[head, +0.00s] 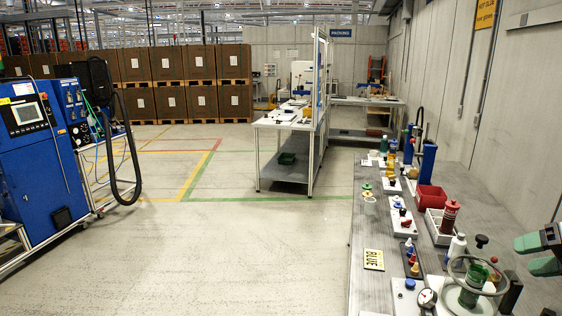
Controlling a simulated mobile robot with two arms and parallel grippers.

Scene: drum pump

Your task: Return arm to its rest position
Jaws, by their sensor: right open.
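My right gripper (531,254) comes in at the right edge, with two green fingertips pointing left and a gap between them. It is open and empty, and hangs above the right side of the grey workbench (345,290). Only its front part shows. Below and left of it, apart from it, stands a grey handwheel (452,268) with a green part (470,292) behind its rim. I cannot tell which item on the bench is the drum pump. My left gripper is not in view.
A wall runs along the right. A blue machine (40,160) stands left; the floor between is open.

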